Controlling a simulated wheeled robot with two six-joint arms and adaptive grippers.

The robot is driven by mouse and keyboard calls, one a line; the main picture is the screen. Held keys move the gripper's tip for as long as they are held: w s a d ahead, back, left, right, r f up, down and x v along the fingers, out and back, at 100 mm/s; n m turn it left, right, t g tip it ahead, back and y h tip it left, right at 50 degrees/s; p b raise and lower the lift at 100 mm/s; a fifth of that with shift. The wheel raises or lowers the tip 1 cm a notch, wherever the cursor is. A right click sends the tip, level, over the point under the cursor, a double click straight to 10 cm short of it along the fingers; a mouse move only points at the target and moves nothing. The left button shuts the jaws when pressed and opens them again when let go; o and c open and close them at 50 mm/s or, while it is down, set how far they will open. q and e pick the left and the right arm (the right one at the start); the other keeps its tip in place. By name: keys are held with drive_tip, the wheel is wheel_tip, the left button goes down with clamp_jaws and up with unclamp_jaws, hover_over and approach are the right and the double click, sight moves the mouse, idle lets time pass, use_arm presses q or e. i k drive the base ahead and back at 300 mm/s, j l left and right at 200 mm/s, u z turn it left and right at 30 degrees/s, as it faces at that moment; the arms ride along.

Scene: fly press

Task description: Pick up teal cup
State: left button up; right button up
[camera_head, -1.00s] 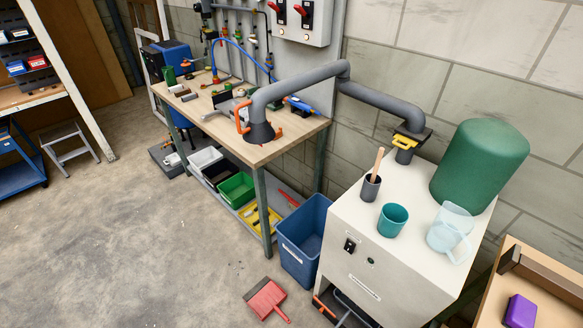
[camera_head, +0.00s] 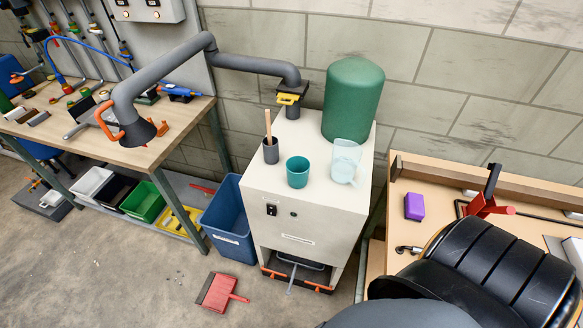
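The teal cup (camera_head: 298,173) stands upright on top of the off-white cabinet (camera_head: 318,198), near its front edge. A dark grey pot (camera_head: 270,151) with a wooden-handled tool in it stands to its left. A clear jug (camera_head: 345,160) stands to its right, apart from the cup. Neither of my grippers is in view.
A green tank (camera_head: 352,100) and a grey duct (camera_head: 255,64) are behind the cup. A blue bin (camera_head: 229,221) and red dustpan (camera_head: 218,292) are on the floor. A black ribbed shape (camera_head: 490,270) fills the lower right, before a bench with a purple block (camera_head: 414,206).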

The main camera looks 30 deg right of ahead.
sight(296, 180)
drive_tip(key=i+j, duration=0.15)
drive_tip(key=j, duration=0.15)
drive_tip(key=i+j+z, duration=0.1)
drive_tip(key=j, duration=0.25)
drive_tip(key=i+j, duration=0.25)
drive_tip(key=i+j+z, duration=0.1)
drive_tip(key=j, duration=0.3)
drive_tip(key=i+j, duration=0.2)
drive_tip(key=j, duration=0.15)
drive_tip(key=z, duration=1.5)
